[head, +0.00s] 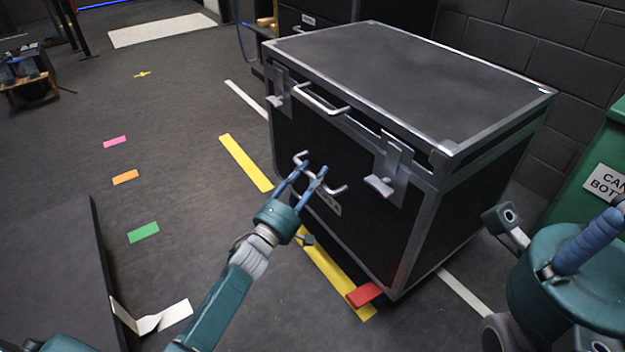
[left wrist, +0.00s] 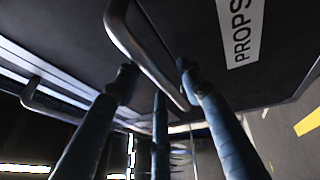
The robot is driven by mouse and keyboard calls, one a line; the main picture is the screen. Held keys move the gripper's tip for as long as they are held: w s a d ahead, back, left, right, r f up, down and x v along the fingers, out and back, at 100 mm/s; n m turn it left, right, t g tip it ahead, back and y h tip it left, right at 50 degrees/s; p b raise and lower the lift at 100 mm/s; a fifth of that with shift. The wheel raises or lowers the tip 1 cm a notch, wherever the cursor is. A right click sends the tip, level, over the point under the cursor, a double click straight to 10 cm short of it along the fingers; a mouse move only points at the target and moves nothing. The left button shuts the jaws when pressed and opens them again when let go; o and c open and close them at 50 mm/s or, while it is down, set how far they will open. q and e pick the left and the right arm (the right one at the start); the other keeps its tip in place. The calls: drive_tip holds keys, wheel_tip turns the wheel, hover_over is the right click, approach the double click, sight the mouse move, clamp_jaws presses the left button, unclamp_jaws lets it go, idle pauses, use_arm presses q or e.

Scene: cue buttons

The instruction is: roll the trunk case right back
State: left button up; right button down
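The trunk case (head: 400,70) is a large black box with silver metal edges, standing upright on the floor in the middle of the head view. Its front has an upper handle (head: 322,100), two latches and a lower handle (head: 340,189). My left gripper (head: 306,174) is at the lower handle. In the left wrist view its blue fingers (left wrist: 157,80) are apart, on either side of the handle bar (left wrist: 148,58), with no clear grip on it. A "PROPS" label (left wrist: 241,30) is beside it. My right gripper (head: 590,240) is partly in view at the right edge; its fingertips are not clear.
Yellow floor strips (head: 245,163) and a red marker (head: 364,295) lie by the case's front. A green bin (head: 590,190) stands to the right and a block wall (head: 560,50) behind. Another dark case (head: 330,12) is at the back.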

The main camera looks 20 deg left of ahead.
use_arm(q)
drive_tip(key=shift+w+r, duration=0.1)
drive_tip(key=shift+w, duration=0.1)
clamp_jaws()
drive_tip(key=shift+w+d, duration=0.1)
drive_tip(key=shift+d, duration=0.05)
